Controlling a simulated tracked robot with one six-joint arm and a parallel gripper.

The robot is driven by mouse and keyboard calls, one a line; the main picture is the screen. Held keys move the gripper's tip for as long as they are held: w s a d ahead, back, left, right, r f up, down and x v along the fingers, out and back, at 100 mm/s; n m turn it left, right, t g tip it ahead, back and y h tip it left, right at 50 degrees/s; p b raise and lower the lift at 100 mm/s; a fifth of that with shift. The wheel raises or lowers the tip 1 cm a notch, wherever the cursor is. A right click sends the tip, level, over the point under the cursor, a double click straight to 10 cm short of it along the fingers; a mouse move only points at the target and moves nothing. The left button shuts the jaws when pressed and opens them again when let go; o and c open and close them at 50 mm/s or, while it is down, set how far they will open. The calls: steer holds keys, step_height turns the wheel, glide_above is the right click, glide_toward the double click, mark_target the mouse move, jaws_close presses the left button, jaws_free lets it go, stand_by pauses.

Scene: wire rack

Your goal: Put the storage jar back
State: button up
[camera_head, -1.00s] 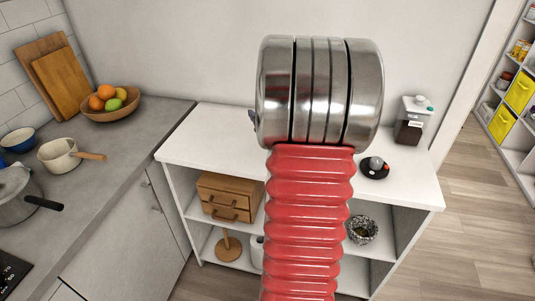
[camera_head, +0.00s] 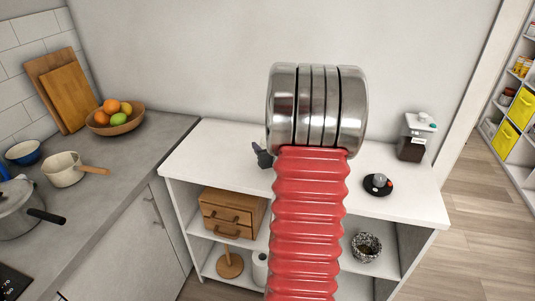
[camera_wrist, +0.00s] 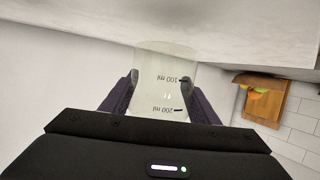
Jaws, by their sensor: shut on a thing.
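My gripper (camera_wrist: 160,94) is shut on a clear see-through jar (camera_wrist: 163,62) with dark "100 ml" and "200 ml" marks, which read upside down in the wrist view. The jar is between the two dark fingers, and its far end lies against a pale background; I cannot tell whether it touches anything. In the head view my arm hides the jar, and only a dark piece of my gripper (camera_head: 262,155) shows left of the arm, over the white rack's top (camera_head: 215,150).
A dark-bodied container with a pale top (camera_head: 414,137) and a small round black dish (camera_head: 378,184) stand on the rack's right. A wooden drawer box (camera_head: 232,215) and a patterned bowl (camera_head: 366,247) sit on shelves below. The grey counter (camera_head: 135,160) is left. The rack top's left part looks clear.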

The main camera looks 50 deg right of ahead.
steer(key=shift+f, duration=1.7)
steer(key=o, duration=1.3)
steer(key=shift+f, duration=0.1)
steer(key=shift+c, duration=0.2)
steer(key=v, duration=1.2)
steer(key=shift+s, duration=0.1)
